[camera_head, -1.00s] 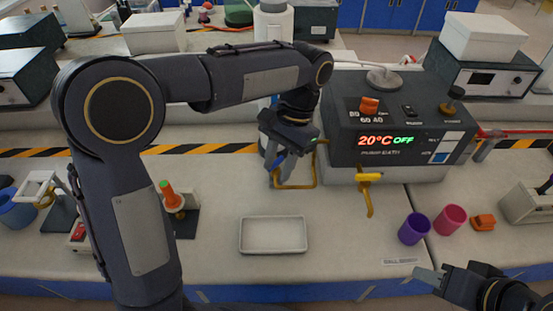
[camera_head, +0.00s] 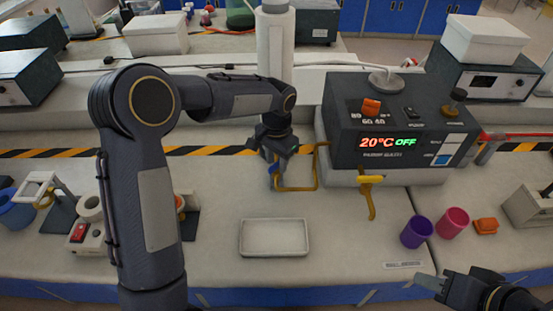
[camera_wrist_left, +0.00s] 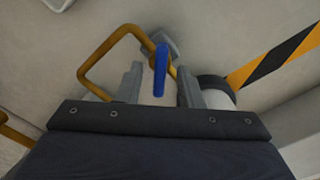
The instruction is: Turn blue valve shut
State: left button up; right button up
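The blue valve handle (camera_wrist_left: 160,70) shows in the left wrist view as a slim upright bar beside a bent yellow pipe (camera_wrist_left: 95,62). My left gripper (camera_wrist_left: 158,88) is open, with one finger on each side of the handle; gaps show on both sides. In the head view my left gripper (camera_head: 273,172) points down at the yellow pipe (camera_head: 317,170), left of the water bath, and mostly hides the valve. My right gripper (camera_head: 428,282) is at the lower right, away from the valve; its finger opening is not clear.
The dark water bath (camera_head: 400,118) reads 20°C OFF and has a yellow tap (camera_head: 370,180) in front. A white tray (camera_head: 273,252) lies on the bench. Purple (camera_head: 416,231) and pink (camera_head: 452,223) cups stand at right. A white cylinder (camera_head: 274,45) stands behind my left gripper.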

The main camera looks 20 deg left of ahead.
pick_arm(q)
grip_shut()
jog(key=shift+m, duration=0.4)
jog(key=m+p, duration=0.1)
jog(key=m, duration=0.2)
jog(key=shift+r+m, duration=0.1)
jog(key=shift+m, duration=0.3)
jog(key=shift+m+p, duration=0.6)
jog(key=shift+m, duration=1.6)
jog(key=shift+w, duration=0.1)
grip_release()
